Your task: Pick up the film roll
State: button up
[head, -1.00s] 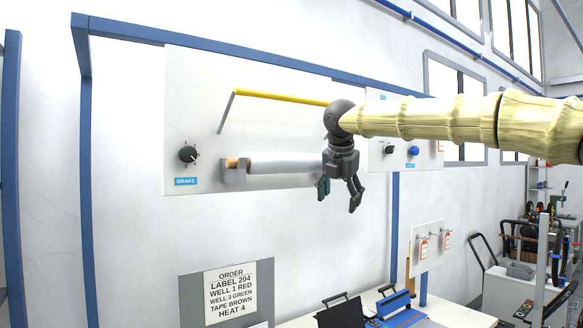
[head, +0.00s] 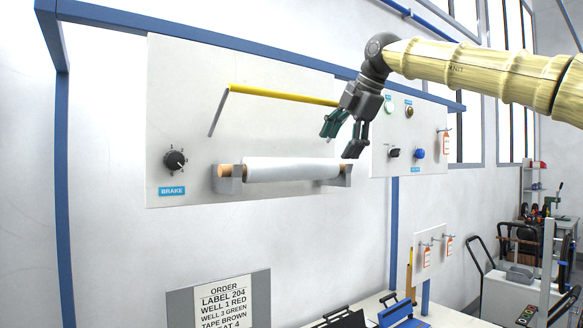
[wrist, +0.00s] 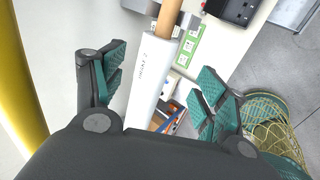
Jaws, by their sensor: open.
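The film roll (head: 290,169) is a white cylinder on a wooden core, resting level in two grey brackets on the pale wall panel. My gripper (head: 341,142) is open and empty, fingers pointing down, above and near the roll's right end in the head view. In the wrist view the film roll (wrist: 150,80) runs between the two spread green-padded fingers (wrist: 160,76), with its wooden core end at the top. Part of the roll is hidden behind my gripper body there. I see no contact between fingers and roll.
A yellow bar (head: 285,95) on a grey lever spans above the roll; it also shows close at the left in the wrist view (wrist: 20,85). A brake knob (head: 175,160) is left of the roll. A button panel (head: 409,140) stands right. An order sign (head: 222,303) is below.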

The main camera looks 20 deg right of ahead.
aim_at(330, 160)
jog(key=shift+d+x, duration=0.1)
jog(key=shift+x, duration=0.5)
jog(key=shift+d+x, duration=0.15)
jog(key=shift+x, duration=0.4)
jog(key=shift+w+a+f+p, duration=0.15)
jog(key=shift+w+p, duration=0.15)
jog(key=shift+p, duration=0.4)
jog(key=p+x, duration=0.1)
jog(key=x, duration=0.2)
jog(key=shift+w+a+p, duration=0.15)
jog(key=shift+w+p, duration=0.1)
jog(key=shift+p, duration=0.1)
jog(key=shift+w+f, duration=0.3)
jog(key=shift+f, duration=0.25)
jog(key=shift+a, duration=0.1)
jog(key=c, duration=1.4)
jog(key=shift+c, duration=0.4)
jog(key=shift+r, duration=0.15)
